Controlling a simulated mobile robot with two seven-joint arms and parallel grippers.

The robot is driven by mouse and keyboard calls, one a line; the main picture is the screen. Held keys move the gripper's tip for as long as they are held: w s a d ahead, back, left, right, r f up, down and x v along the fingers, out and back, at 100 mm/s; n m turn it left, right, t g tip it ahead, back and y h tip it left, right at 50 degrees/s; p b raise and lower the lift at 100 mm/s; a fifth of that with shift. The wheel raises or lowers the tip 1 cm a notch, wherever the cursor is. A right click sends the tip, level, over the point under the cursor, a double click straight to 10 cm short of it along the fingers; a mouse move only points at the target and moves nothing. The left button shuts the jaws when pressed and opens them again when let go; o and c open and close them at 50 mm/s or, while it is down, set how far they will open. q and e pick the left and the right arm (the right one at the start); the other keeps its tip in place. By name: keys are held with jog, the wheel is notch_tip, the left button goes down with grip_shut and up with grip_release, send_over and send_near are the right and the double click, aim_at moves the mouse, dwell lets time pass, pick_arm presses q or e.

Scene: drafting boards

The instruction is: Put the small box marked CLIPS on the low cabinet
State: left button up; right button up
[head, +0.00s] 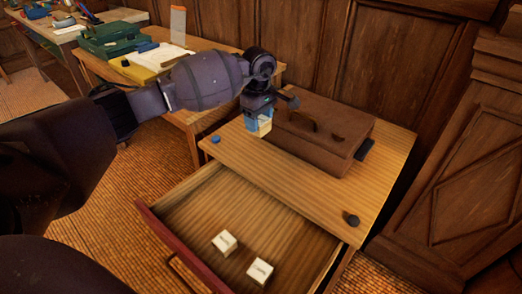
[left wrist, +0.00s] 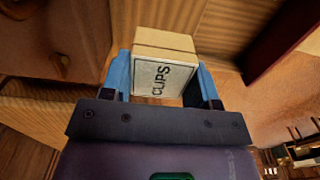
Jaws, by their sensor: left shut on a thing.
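My left gripper (head: 262,118) is shut on the small cream box marked CLIPS (left wrist: 163,75). In the left wrist view its blue fingers grip the box from both sides, with the printed label facing the camera. In the head view only a small part of the box (head: 265,128) shows below the fingers, in front of a brown case. It appears over the wooden top (head: 240,152) of a low unit with an open drawer, which seems to be the low cabinet. I cannot tell whether the box touches that top. My right gripper is not in view.
The brown case (head: 335,132) takes up the back of the top. A blue round object (head: 216,139) and a dark knob-like object (head: 351,219) stand near its edges. The open drawer (head: 190,222) holds two small white boxes (head: 225,243). The top's front middle is clear.

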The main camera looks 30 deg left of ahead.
pick_arm(q)
notch_tip(320, 180, down, 11)
jog(key=shift+b, duration=0.85)
jog(key=shift+f, duration=0.2)
jog(key=shift+r, duration=0.15)
jog(key=o, duration=0.9)
jog(key=shift+o, duration=0.2)
